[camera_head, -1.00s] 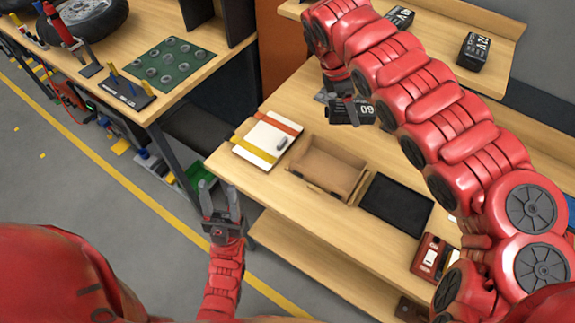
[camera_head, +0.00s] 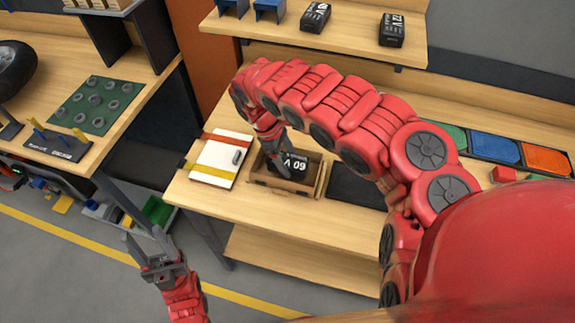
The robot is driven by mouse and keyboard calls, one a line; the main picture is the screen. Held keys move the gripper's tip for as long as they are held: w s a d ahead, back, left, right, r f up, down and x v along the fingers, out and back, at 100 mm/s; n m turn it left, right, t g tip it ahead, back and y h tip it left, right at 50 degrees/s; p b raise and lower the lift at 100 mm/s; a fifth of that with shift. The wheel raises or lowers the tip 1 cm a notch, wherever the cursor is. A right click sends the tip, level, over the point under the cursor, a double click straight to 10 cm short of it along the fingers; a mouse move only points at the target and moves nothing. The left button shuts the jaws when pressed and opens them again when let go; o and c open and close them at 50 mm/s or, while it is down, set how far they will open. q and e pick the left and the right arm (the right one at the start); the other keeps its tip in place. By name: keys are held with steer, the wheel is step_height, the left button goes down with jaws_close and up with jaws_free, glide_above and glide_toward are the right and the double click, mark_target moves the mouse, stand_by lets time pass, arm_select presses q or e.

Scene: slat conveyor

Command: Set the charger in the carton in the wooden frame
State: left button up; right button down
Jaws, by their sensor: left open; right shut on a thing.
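The charger (camera_head: 299,166), a dark block with white lettering that reads like 60 V, is held by my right gripper (camera_head: 281,166). It is at the opening of the brown cardboard carton (camera_head: 284,188); I cannot tell whether it touches the carton's bottom. The carton is open at the top and stands at the wooden frame (camera_head: 321,183), whose pale edge shows on the right side. My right arm comes over from the right and hides part of the carton's back. My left gripper (camera_head: 146,240) is open and empty, off the table's front left.
A white board with red and yellow bands (camera_head: 219,160) lies left of the carton. A black mat (camera_head: 354,187) lies to the right. A shelf (camera_head: 350,38) behind holds two more dark blocks. Blue and orange trays (camera_head: 494,148) are at the far right. The bench's front strip is clear.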

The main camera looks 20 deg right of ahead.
mark_target(288, 167)
step_height(288, 167, down, 3)
steer(key=shift+r, duration=0.1)
stand_by(0.3)
steer(key=shift+f, duration=0.25)
jaws_free()
steer(key=shift+r, duration=0.15)
